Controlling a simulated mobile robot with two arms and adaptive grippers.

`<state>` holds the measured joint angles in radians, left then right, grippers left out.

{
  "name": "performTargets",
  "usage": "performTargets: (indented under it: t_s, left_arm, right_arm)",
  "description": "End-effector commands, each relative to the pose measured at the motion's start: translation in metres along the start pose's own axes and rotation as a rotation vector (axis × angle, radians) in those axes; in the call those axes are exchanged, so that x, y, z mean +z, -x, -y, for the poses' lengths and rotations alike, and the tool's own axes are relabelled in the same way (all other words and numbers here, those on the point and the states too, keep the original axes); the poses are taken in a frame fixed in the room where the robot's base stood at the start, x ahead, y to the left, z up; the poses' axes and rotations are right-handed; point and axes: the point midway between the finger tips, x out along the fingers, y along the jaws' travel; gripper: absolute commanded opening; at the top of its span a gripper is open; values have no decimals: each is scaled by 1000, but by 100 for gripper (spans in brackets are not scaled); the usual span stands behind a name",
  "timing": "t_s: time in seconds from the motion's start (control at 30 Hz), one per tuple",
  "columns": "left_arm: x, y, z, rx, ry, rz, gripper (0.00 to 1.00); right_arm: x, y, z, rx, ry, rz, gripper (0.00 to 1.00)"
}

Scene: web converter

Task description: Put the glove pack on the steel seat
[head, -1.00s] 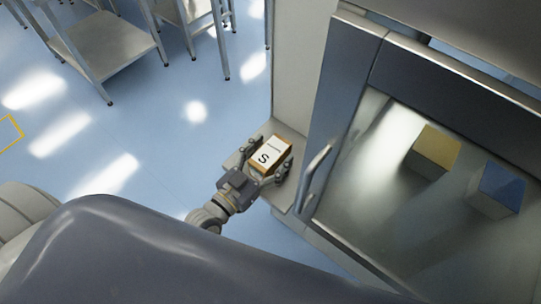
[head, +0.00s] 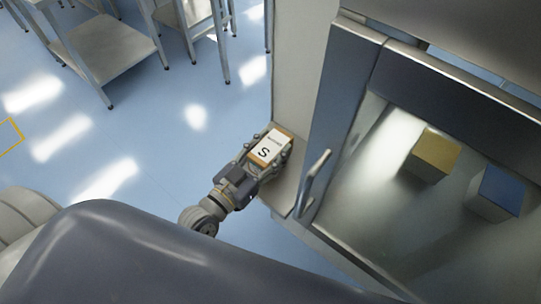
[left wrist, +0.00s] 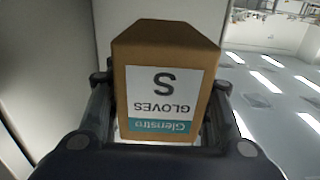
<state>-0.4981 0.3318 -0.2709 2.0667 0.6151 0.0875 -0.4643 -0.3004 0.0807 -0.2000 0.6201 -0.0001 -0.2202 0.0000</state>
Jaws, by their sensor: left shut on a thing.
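The glove pack (head: 269,148) is a small brown box with a white label marked "S". In the left wrist view the pack (left wrist: 165,85) shows the words "GLOVES" and a teal strip, and it sits between both fingers. My left gripper (head: 266,153) is shut on the pack. A pale steel ledge (head: 286,190), which may be the steel seat, lies under and to the right of the gripper in the head view, beside the cabinet. I cannot tell whether the pack touches it. My right gripper is not in view.
A steel cabinet door with a handle (head: 315,180) stands just right of the gripper. Behind its window are a yellow-topped block (head: 434,152) and a blue-topped block (head: 499,188). Steel tables (head: 97,42) stand at the back left. Blue floor lies open to the left.

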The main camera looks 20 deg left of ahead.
Motion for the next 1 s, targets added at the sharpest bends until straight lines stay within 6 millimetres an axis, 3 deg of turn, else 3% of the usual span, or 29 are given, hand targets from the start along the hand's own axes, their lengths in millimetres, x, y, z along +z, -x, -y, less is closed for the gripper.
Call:
performTargets:
  t_s: [0.1, 0.3, 0.47, 0.8, 1.0]
  left_arm:
    - [-26, 0, 0, -2, 2, -4, 16]
    - [-50, 2, 0, -11, 4, -4, 16]
    - [-53, 20, 3, -92, 23, -10, 16]
    - [-53, 71, 28, -323, 8, -3, 16]
    - [-54, 78, 32, -352, -3, 1, 16]
  right_arm:
    - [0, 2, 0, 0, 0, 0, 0]
    - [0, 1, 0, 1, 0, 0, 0]
    - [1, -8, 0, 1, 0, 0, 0]
    - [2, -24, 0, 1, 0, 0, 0]
    - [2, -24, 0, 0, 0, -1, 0]
